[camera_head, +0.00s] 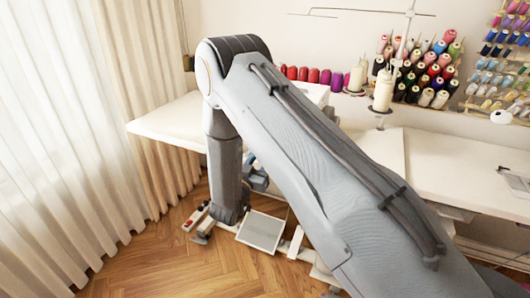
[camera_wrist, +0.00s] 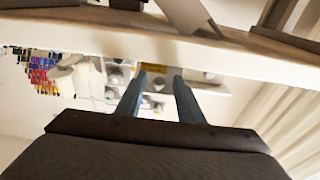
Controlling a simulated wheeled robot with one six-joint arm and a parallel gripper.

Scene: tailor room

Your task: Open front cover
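The front cover cannot be made out for certain in either view. In the wrist view, my gripper (camera_wrist: 159,76) has its two blue-grey fingers apart, with a visible gap between them and nothing clearly held. Small white and grey shapes with a yellow spot show beyond the fingertips, too small and blurred to name. In the head view, my grey arm crosses the middle, bends at the upper left and goes down past the table; my gripper is hidden there.
A white tabletop (camera_head: 165,123) stands at the left, and another (camera_head: 455,168) at the right. Thread cones (camera_head: 432,72) fill the back. Pedals (camera_head: 199,222) and a light plate (camera_head: 261,231) are low down. Curtains (camera_head: 60,150) hang left. A pale edge (camera_wrist: 120,38) crosses the wrist view.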

